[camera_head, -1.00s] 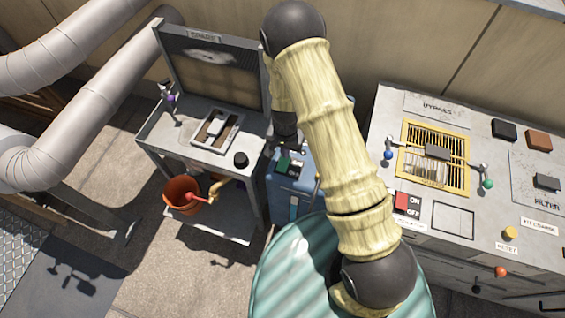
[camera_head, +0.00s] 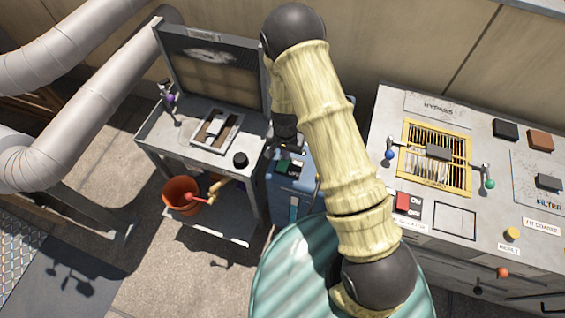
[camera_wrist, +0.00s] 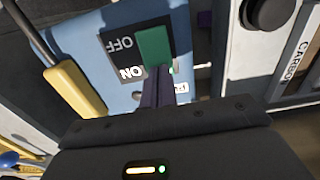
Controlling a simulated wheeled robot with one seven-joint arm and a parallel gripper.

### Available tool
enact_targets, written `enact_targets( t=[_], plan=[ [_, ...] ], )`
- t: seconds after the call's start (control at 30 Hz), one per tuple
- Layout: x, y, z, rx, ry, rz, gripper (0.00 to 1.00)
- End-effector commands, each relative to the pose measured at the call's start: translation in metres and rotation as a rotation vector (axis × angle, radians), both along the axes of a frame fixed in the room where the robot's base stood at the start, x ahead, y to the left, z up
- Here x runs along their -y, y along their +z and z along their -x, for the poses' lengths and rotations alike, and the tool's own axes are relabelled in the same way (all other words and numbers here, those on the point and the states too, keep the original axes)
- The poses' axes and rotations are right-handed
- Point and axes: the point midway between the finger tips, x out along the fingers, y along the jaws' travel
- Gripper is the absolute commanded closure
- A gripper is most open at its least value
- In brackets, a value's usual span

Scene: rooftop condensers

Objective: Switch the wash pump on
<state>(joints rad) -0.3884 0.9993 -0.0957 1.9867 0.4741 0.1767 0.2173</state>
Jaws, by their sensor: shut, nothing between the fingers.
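The wash pump appears to be the blue box (camera_head: 291,207) between the sink stand and the grey bench. On its top is a switch with a green rocker (camera_wrist: 154,46) on a black plate (camera_wrist: 120,50) marked OFF and ON; the rocker also shows in the head view (camera_head: 282,167). My gripper (camera_wrist: 158,74) is shut and empty, its fingertips at the ON end of the rocker. I cannot tell whether they touch it or which end is pressed in. In the head view my gripper (camera_head: 287,146) is over the box, partly hidden by my arm.
A yellow handle (camera_wrist: 76,90) lies beside the switch in the wrist view. The sink stand (camera_head: 180,140) is left of the box, with an orange bucket (camera_head: 180,192) below. The grey bench (camera_head: 385,125) at right carries another switch, red (camera_head: 402,201).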

Motion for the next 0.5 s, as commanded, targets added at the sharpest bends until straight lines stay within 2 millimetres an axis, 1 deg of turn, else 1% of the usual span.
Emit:
enact_targets(
  t=[0.27, 0.37, 0.5],
  plan=[
    [0.000, -0.003, 0.000, -0.001, 0.000, 0.000, 1.00],
    [0.000, -0.001, 0.000, 0.000, 0.000, 0.000, 1.00],
    [0.000, 0.009, 0.000, 0.000, 0.000, 0.000, 1.00]
  ],
)
